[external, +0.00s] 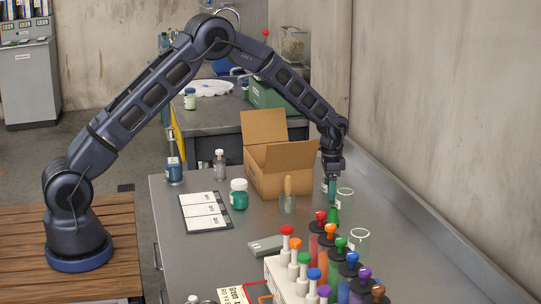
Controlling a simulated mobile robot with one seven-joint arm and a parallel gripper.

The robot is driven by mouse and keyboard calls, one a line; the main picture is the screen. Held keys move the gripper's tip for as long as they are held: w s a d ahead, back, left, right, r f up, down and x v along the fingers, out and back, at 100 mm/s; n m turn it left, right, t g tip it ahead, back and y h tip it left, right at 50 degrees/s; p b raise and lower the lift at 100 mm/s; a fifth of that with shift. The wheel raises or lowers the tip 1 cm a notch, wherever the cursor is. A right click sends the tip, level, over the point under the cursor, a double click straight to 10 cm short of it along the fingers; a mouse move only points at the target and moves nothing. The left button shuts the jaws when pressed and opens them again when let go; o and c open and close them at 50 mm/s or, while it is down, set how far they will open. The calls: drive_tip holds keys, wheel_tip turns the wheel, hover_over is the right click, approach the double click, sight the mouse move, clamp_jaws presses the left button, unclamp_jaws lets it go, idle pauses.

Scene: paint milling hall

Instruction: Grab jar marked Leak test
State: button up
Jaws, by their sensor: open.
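No label reading "Leak test" is legible in the external view. A teal jar with a white lid and a pale label (239,200) stands upright on the grey bench, left of the cardboard box. My gripper (331,175) is open and points down at the right of that box, well away from this jar. A small teal container (329,187) shows directly under my gripper; its top is hidden by the fingers, and I cannot tell whether they touch it.
The open cardboard box (275,178) stands close left of my gripper. A clipboard (205,212) lies left. The wall borders the bench's right.

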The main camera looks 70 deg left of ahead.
drive_tip(key=c, duration=1.1)
